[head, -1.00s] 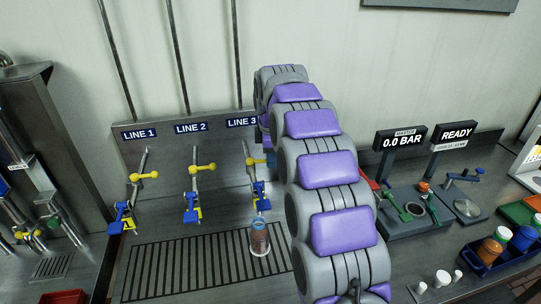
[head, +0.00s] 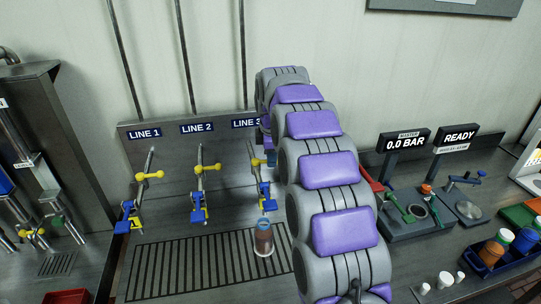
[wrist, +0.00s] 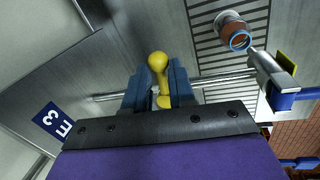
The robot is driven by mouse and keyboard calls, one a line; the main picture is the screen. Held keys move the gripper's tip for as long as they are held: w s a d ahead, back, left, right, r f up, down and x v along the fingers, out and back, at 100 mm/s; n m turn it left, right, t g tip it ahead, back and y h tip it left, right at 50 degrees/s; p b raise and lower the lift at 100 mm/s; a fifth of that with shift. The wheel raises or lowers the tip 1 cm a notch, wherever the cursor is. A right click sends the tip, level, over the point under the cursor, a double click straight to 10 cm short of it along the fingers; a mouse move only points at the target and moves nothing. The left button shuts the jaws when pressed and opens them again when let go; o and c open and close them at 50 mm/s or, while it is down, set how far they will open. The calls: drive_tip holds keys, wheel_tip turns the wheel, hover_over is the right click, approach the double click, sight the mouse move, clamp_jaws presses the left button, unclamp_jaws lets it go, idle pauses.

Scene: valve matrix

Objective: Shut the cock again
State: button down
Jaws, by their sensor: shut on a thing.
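My gripper (wrist: 158,88) is shut on the yellow lever (wrist: 158,62) of the LINE 3 cock, its blue fingers on either side of it. The lever's round knob sticks out beyond the fingertips. The LINE 3 tap's lower end (head: 265,195), with blue and yellow parts, shows left of my arm. A bottle (head: 263,238) with reddish-brown contents and a blue rim stands below it on the drain grate (head: 195,266). The bottle also shows in the wrist view (wrist: 232,30). Whether liquid is flowing cannot be told.
The LINE 1 tap (head: 146,176) and LINE 2 tap (head: 199,168), with yellow levers, stand left of LINE 3. Right of my arm are displays reading 0.0 BAR (head: 408,140) and READY (head: 460,137), and a blue tray (head: 489,258) of small containers.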

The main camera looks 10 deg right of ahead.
drive_tip(key=shift+w+d+r+n+p, duration=0.2)
drive_tip(key=shift+d+r+n+p, duration=0.15)
drive_tip(key=shift+p, duration=0.55)
drive_tip(key=shift+w+f+n+p, duration=0.25)
drive_tip(key=shift+f+n+p, duration=0.05)
drive_tip(key=shift+n+p, duration=0.35)
drive_tip(key=c, duration=1.4)
unclamp_jaws()
drive_tip(key=shift+o, duration=1.2)
drive_tip(key=shift+w+d, duration=0.1)
drive_tip(key=shift+d, duration=0.4)
drive_tip(key=r, duration=0.2)
drive_tip(key=a+r, duration=0.1)
drive_tip(key=r, duration=0.1)
drive_tip(key=s+r+p, duration=0.1)
drive_tip(key=r, duration=0.1)
drive_tip(key=shift+s+a, duration=0.1)
drive_tip(key=shift+a, duration=0.05)
wheel_tip(320, 180, up, 11)
drive_tip(key=s+d+p, duration=0.1)
drive_tip(key=s, duration=0.1)
drive_tip(key=shift+p, duration=0.35)
